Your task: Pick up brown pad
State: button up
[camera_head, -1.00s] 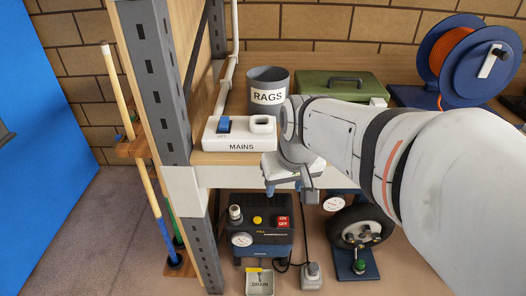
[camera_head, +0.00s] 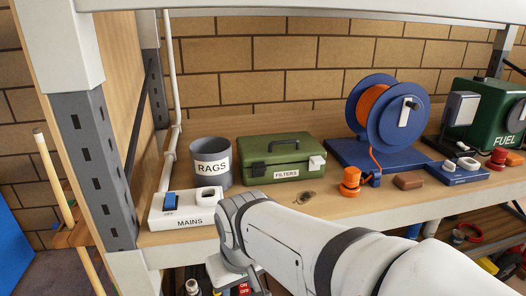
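A small brown block (camera_head: 408,181), likely the brown pad, lies flat on the wooden shelf (camera_head: 330,212), just right of an orange fitting (camera_head: 349,182) and in front of the blue hose reel. My arm reaches in from the lower right. My gripper (camera_head: 250,284) is at the bottom of the view, below and in front of the shelf edge, well to the left of the brown block. Its fingertips are cut off or hidden, so its opening does not show.
On the shelf stand a white MAINS switch box (camera_head: 183,208), a grey RAGS bin (camera_head: 211,165), a green FILTERS case (camera_head: 276,160), a blue hose reel (camera_head: 385,120) and a green FUEL can (camera_head: 485,110). A steel post (camera_head: 96,165) rises at left.

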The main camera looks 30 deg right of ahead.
aim_at(411, 180)
jog(key=z, duration=2)
